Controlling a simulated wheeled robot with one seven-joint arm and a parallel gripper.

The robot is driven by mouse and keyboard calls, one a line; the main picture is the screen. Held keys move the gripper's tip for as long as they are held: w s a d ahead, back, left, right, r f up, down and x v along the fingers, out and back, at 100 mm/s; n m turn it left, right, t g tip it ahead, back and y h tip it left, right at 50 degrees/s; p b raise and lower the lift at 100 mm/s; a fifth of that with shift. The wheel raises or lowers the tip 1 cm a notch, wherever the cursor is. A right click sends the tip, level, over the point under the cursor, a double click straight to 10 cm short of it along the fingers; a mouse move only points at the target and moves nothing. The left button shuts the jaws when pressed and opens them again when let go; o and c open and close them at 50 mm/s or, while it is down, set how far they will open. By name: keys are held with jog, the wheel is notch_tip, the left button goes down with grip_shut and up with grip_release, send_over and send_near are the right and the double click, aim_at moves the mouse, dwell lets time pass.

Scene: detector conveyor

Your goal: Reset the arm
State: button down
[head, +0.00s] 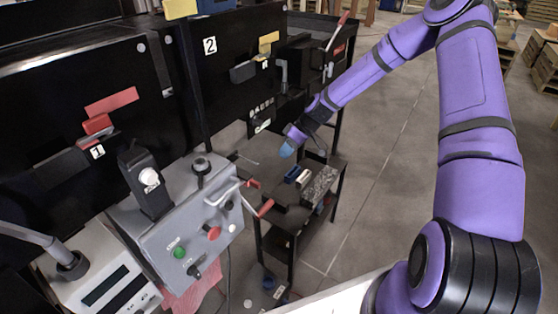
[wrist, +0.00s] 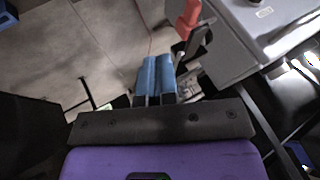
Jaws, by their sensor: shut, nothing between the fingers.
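My gripper (head: 287,149) shows in the head view at the end of my purple arm, above a small dark cart. Its blue fingers also show in the wrist view (wrist: 156,78), pressed side by side with nothing between them. In the head view the arm reaches from the right side toward the centre. The gripper's fingertips are small in the head view, and they appear apart from the things on the cart.
A grey control box (head: 190,225) with buttons and red-tipped handles stands left of the gripper. Black panels (head: 75,110) stand at the left. Open floor (head: 385,190) lies right of the cart.

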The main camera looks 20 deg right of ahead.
jog(key=shift+d+r, duration=0.2)
jog(key=shift+r, duration=0.05)
jog(key=shift+r, duration=0.15)
jog(key=s+r+m+h, duration=0.1)
jog(key=s+r+h, duration=0.1)
jog(key=s+r, duration=0.5)
jog(key=s+d+r+m+t+h, duration=0.1)
jog(key=s+r+h, duration=0.25)
jog(key=r, duration=0.75)
jog(key=s+r+m+h, duration=0.2)
jog(key=s+r, duration=0.4)
jog(key=r, duration=0.3)
jog(key=s+r+m+t, duration=0.1)
jog(key=s+r, duration=0.2)
jog(key=s, duration=0.3)
jog(key=s+d+r+m+t, duration=0.1)
jog(key=s+r+m, duration=0.1)
jog(key=s, duration=0.5)
jog(key=s+d+r+m+t, duration=0.1)
jog(key=s+r, duration=0.4)
jog(key=s, duration=0.2)
jog(key=shift+m+t, duration=0.3)
jog(key=shift+t, duration=0.1)
jog(key=shift+a+r, duration=0.1)
